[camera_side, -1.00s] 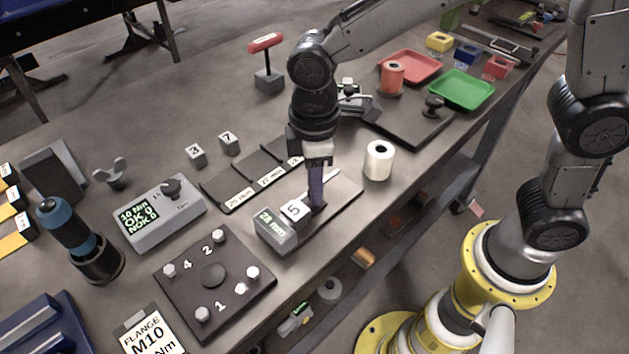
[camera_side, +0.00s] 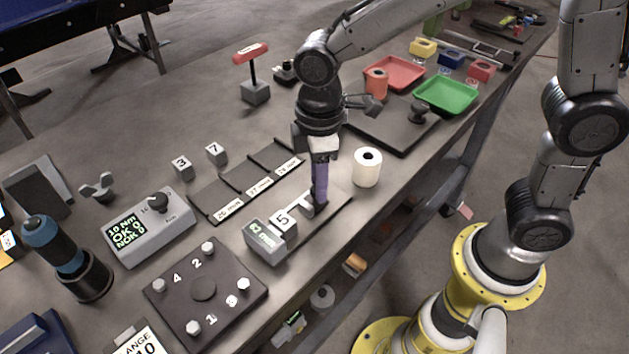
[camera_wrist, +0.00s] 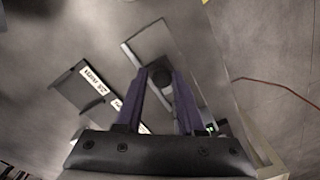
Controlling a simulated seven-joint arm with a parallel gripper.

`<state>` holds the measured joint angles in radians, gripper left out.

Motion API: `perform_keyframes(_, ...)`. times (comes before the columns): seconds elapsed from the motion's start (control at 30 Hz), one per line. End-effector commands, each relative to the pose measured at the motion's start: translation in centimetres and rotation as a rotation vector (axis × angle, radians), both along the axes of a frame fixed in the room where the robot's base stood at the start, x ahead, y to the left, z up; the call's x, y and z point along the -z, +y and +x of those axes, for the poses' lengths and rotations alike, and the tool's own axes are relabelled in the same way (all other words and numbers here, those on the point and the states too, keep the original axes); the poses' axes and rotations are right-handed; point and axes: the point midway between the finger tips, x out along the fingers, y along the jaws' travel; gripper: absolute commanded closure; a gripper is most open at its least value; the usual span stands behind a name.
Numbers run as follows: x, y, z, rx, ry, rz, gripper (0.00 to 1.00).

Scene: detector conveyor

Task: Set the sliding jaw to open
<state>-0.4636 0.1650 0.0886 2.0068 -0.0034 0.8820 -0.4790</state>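The measuring gauge has a grey display box (camera_side: 264,240) at its near left end and a dark flat bar (camera_side: 338,207) running back right. Its small display shows a reading in mm, too blurred to read surely. A grey block marked 5 (camera_side: 283,221) stands beside the box. The sliding jaw (camera_side: 307,204) is a light piece on the bar, with a visible gap to the block. My gripper (camera_side: 319,205) points down at the jaw.
A white roll (camera_side: 367,168) stands close right of my gripper. Left are a labelled slotted tray (camera_side: 235,192), blocks marked 3 (camera_side: 183,167) and 7 (camera_side: 216,153), and a torque display (camera_side: 148,228). A bolt plate (camera_side: 205,290) lies in front. The table edge is near.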

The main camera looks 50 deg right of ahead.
Motion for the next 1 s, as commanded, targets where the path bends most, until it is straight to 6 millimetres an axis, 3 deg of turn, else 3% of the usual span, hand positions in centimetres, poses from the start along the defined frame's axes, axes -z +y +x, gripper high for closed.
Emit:
perform_keyframes(0.03, 0.0, -0.1, 0.0, 0.001, 0.000, -0.001, 0.55)
perform_keyframes(0.13, 0.0, -0.1, 0.0, 0.001, 0.000, 0.000, 0.39)
perform_keyframes(0.43, -0.1, 0.1, 0.0, 0.002, 0.000, 0.002, 0.39)
perform_keyframes(0.57, -1.0, 0.1, 0.1, 0.002, -0.003, 0.004, 0.39)
perform_keyframes(1.0, -9.8, 0.1, 0.1, 0.002, -0.005, 0.004, 0.39)
